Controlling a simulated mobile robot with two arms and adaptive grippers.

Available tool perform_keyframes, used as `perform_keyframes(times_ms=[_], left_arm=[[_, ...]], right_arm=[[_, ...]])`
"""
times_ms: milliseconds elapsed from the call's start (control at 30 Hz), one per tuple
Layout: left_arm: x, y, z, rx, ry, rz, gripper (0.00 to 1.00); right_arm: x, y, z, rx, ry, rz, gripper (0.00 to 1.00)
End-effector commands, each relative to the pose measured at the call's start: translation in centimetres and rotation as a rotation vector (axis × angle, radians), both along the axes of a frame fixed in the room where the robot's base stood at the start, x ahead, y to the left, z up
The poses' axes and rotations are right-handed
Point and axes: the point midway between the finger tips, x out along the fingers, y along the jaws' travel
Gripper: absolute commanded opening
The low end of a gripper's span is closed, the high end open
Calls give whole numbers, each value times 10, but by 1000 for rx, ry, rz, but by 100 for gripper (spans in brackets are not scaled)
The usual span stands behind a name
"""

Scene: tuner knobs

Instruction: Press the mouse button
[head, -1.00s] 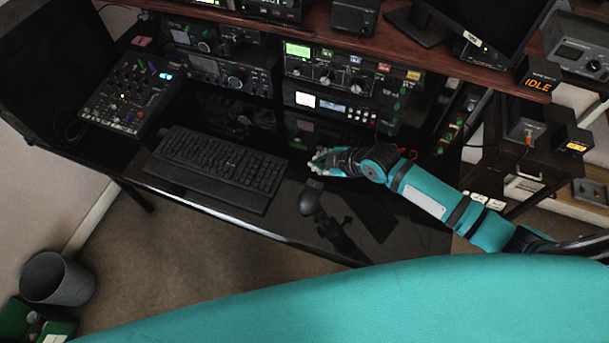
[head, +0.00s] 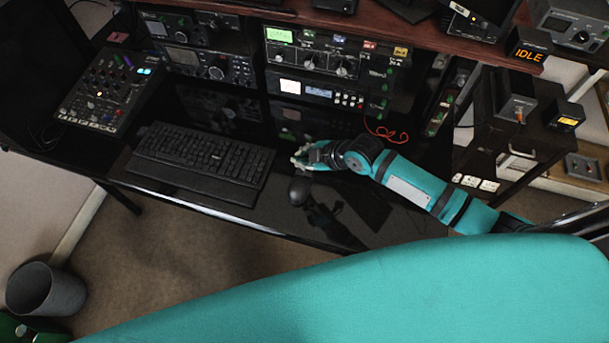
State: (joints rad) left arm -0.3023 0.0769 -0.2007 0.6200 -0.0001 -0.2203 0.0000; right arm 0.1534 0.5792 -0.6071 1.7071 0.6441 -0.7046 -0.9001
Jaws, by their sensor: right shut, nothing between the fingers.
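The dark computer mouse (head: 299,190) lies on the glossy black desk (head: 270,222), to the right of the keyboard and near the desk's front edge. My right gripper (head: 298,160) is shut and empty. In the picture it sits just above the mouse, at its far end. I cannot tell whether the fingertips touch the mouse. The mouse's far part, where its buttons lie, is partly hidden by the gripper. My left gripper is not in view.
A black keyboard (head: 201,165) lies left of the mouse. A mixer panel (head: 110,90) stands at the far left, and stacked radio units (head: 335,65) stand behind. An orange cable (head: 385,134) lies behind my right arm. A grey bin (head: 46,290) stands on the floor.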

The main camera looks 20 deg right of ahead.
Motion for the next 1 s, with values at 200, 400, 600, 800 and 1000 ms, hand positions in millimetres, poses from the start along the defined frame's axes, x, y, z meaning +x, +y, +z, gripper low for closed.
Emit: perform_keyframes(times_ms=[200,400,600,800,1000], left_arm=[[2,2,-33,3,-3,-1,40],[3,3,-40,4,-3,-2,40],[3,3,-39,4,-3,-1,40],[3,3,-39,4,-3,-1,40],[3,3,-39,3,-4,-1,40]], right_arm=[[0,-1,-37,-1,1,0,0],[0,0,-47,0,0,0,0],[0,0,-47,0,0,0,0],[0,0,-47,0,0,0,0],[0,0,-47,0,0,0,0]])
